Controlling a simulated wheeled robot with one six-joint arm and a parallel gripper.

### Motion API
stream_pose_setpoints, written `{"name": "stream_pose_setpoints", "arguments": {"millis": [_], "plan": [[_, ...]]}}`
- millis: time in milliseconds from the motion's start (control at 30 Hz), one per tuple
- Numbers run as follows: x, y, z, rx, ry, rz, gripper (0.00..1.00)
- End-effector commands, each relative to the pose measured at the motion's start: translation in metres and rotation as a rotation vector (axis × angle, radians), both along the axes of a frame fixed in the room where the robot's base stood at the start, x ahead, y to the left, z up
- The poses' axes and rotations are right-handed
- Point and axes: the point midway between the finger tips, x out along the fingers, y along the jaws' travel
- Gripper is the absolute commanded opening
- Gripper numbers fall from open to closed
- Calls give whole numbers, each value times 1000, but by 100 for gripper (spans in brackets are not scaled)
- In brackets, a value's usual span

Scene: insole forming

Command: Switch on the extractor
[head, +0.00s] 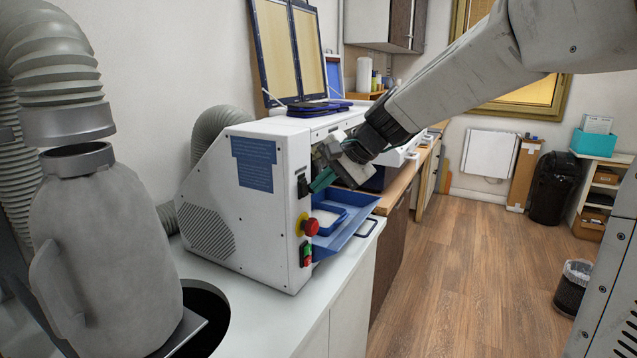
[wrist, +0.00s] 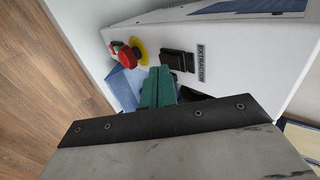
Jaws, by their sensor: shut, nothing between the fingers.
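The extractor switch is a black rocker (wrist: 178,61) beside the printed EXTRACTOR label (wrist: 201,63) on the white machine's panel (wrist: 240,50). It also shows in the head view (head: 303,186) on the front edge of the machine (head: 262,195). I cannot tell which way the rocker is set. My gripper (wrist: 160,70) is shut and empty, its teal fingertips together just beside the switch. In the head view my gripper (head: 314,186) is close to the right of the switch. I cannot tell whether the tips touch the panel.
A red emergency knob on a yellow ring (head: 311,227) sits below the switch, with red and green buttons (head: 306,254) under it. A blue tray (head: 345,238) juts from the machine's front. A grey vessel (head: 110,250) stands at left.

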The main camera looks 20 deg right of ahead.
Motion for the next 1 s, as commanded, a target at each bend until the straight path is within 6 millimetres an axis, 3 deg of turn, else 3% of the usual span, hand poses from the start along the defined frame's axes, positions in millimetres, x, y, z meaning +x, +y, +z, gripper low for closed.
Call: {"name": "stream_pose_setpoints", "arguments": {"millis": [133, 300, 533, 1000], "plan": [[-16, -14, 7, 0, -3, 5, 0], [-36, -33, 38, -1, -5, 4, 0], [-57, -51, 67, 0, -3, 5, 0], [-64, -57, 76, 0, 0, 6, 0]]}}
